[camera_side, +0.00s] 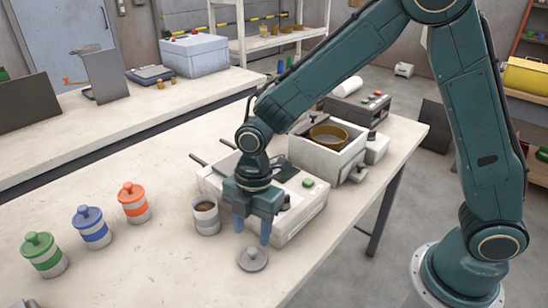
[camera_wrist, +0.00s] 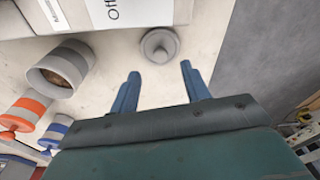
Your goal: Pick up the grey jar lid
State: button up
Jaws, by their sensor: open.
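The grey jar lid (camera_side: 253,258) lies knob up on the pale table near its front edge. It also shows in the wrist view (camera_wrist: 159,45), beyond the fingertips and roughly between their lines. My gripper (camera_side: 251,231) points down with its two blue fingers apart and nothing between them. In the side view it is just behind the lid, above the table. The fingers show open in the wrist view (camera_wrist: 160,70). An open grey-banded jar (camera_side: 206,217) with brown contents stands to the left of my gripper, and it also shows in the wrist view (camera_wrist: 62,68).
Lidded jars in green (camera_side: 43,254), blue (camera_side: 92,227) and orange (camera_side: 134,202) stand to the left. A white machine (camera_side: 305,208) is close behind and right of my gripper. The table around the lid's front and left is clear; the table edge is to its right.

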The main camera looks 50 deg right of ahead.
aim_at(252, 250)
jog(key=shift+s+a+f, duration=0.1)
jog(key=shift+a+f, duration=0.05)
jog(key=shift+f, duration=1.15)
jog(key=shift+a+f, duration=0.1)
jog(key=shift+f, duration=1.15)
grip_shut()
jog(key=shift+r, duration=0.15)
notch_tip(252, 250, up, 20)
